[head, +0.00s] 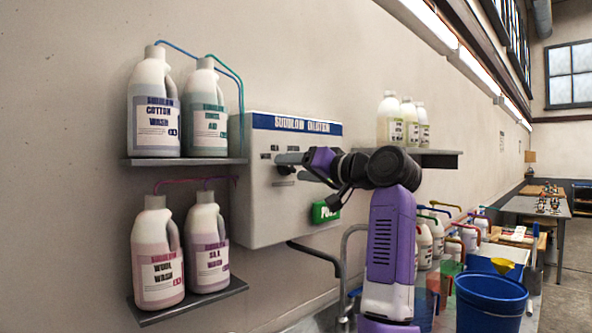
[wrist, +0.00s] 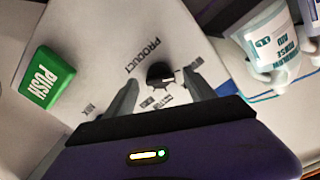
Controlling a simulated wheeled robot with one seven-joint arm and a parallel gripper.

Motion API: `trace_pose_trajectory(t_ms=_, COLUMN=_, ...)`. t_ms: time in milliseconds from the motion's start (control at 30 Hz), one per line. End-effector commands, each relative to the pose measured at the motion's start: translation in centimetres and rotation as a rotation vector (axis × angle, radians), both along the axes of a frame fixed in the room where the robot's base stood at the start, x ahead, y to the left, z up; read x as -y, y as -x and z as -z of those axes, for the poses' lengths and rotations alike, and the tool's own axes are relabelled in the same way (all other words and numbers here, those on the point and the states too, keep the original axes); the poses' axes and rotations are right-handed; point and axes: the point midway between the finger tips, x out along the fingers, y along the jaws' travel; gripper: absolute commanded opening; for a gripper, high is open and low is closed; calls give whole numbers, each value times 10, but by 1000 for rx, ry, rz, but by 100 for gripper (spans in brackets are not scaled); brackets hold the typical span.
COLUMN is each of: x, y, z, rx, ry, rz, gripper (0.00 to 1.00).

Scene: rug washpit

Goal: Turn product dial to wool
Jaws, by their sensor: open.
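The product dial (wrist: 160,72) is a small black knob on the white dispenser panel (wrist: 95,55), below the word PRODUCT in the wrist view. Small printed labels surround it, too small to read surely, so its setting cannot be told. My gripper (wrist: 161,78) is open, with one grey finger on each side of the dial; contact cannot be told. In the head view my gripper (head: 290,158) is at the front of the SUDSLOW DILUTION box (head: 262,215) and partly covers its labels. The wool wash bottle (head: 157,255) stands on the lower left shelf.
A green PUSH button (wrist: 47,78) sits on the same panel; it shows at the box's lower right in the head view (head: 325,211). Bottles stand on shelves (head: 185,162) left of the box. A blue bucket (head: 490,305) is at the lower right.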

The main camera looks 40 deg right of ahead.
Motion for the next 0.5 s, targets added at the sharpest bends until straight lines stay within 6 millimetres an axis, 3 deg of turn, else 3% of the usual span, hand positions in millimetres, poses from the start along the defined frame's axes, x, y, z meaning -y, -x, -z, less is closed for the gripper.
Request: trace_pose_trajectory(t_ms=500, x=3, y=70, z=1, rx=2, ry=1, rz=2, gripper=64)
